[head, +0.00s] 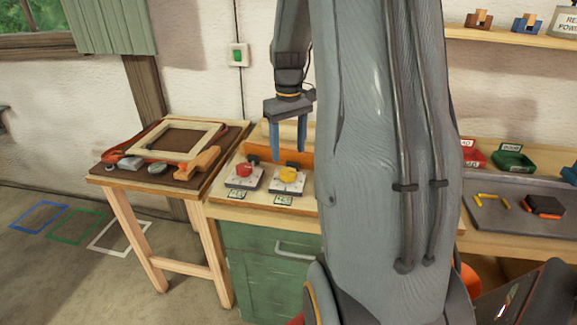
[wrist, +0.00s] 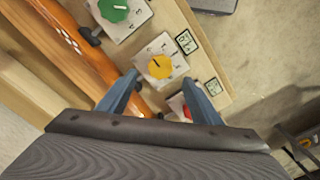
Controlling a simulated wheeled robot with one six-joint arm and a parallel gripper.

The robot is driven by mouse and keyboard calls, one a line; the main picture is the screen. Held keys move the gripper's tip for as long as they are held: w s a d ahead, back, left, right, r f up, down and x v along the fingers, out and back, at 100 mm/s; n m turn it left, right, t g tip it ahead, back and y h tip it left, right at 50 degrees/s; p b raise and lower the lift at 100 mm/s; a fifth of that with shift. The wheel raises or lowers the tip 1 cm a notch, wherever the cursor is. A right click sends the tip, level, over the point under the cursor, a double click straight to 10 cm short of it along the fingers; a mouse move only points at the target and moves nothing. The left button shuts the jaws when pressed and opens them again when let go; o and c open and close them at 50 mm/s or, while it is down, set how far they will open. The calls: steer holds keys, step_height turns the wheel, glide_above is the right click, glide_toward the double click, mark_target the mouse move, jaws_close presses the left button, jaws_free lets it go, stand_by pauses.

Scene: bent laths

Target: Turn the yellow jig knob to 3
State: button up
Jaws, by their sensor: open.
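The yellow knob (head: 289,175) sits on a pale square dial plate on the bench jig; it also shows in the wrist view (wrist: 160,67). A dark pointer line crosses the knob, and small marks surround it on the plate. I cannot read which number it points to. My gripper (head: 289,151) is open and empty, pointing down above the yellow knob and apart from it.
A red knob (head: 243,170) is left of the yellow one, and a green knob (wrist: 115,9) is on its other side. An orange bent lath (wrist: 75,45) runs behind the dials. A side table (head: 105,180) holds a frame and clamps.

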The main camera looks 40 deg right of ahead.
mark_target(288, 171)
step_height(288, 171, down, 8)
steer(key=shift+r+p, duration=0.25)
steer(key=shift+p, duration=0.6)
steer(key=shift+c, duration=0.3)
steer(key=c, duration=1)
